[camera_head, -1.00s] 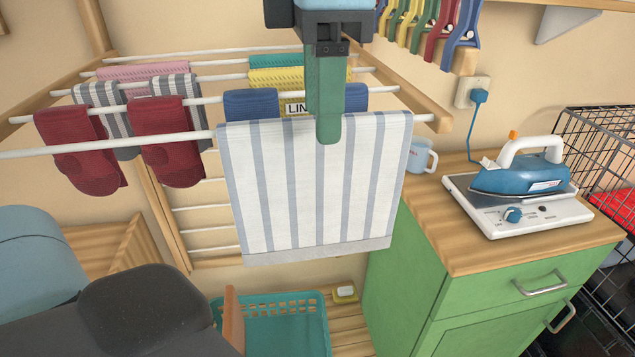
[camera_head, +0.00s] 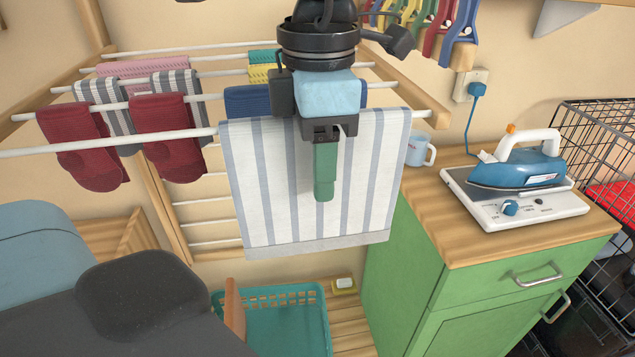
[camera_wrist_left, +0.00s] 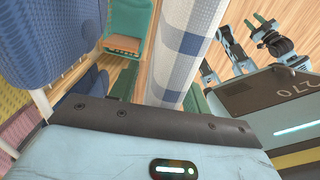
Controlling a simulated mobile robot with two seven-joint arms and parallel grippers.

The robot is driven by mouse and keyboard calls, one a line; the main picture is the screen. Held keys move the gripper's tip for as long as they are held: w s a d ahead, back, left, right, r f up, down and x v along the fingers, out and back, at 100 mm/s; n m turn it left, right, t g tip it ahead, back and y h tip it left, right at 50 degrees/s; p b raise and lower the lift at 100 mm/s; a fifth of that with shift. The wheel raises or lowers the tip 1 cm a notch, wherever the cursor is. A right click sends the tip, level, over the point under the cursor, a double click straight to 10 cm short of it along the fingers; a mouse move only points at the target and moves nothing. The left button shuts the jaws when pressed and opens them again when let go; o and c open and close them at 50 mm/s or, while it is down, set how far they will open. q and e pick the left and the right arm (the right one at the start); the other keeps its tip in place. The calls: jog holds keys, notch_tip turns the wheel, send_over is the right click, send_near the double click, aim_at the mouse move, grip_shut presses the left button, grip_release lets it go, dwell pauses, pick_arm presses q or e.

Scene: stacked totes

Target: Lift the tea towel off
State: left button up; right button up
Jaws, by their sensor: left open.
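The tea towel (camera_head: 270,190), white with blue-grey stripes, hangs over the front rail of the drying rack in the head view. It also shows close up in the left wrist view (camera_wrist_left: 188,50). My left gripper (camera_head: 324,190) comes down from above at the towel, just below the rail. One green finger shows in front of the cloth; the other is hidden behind it in the head view. The jaws are open. My right gripper (camera_wrist_left: 262,24) seems to show small at the upper right of the left wrist view, away from the towel; its opening is unclear.
Red socks (camera_head: 168,140) hang left of the towel, and a blue cloth (camera_head: 247,100) behind it. A mug (camera_head: 418,150) and iron (camera_head: 520,165) stand on the green cabinet (camera_head: 470,290) at right. A teal basket (camera_head: 285,295) stands below.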

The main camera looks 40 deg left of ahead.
pick_arm(q)
jog(key=c, duration=0.9)
grip_shut()
pick_arm(e)
jog(key=shift+s+f, duration=0.1)
jog(key=shift+s, duration=0.1)
pick_arm(q)
jog(key=shift+r, duration=0.1)
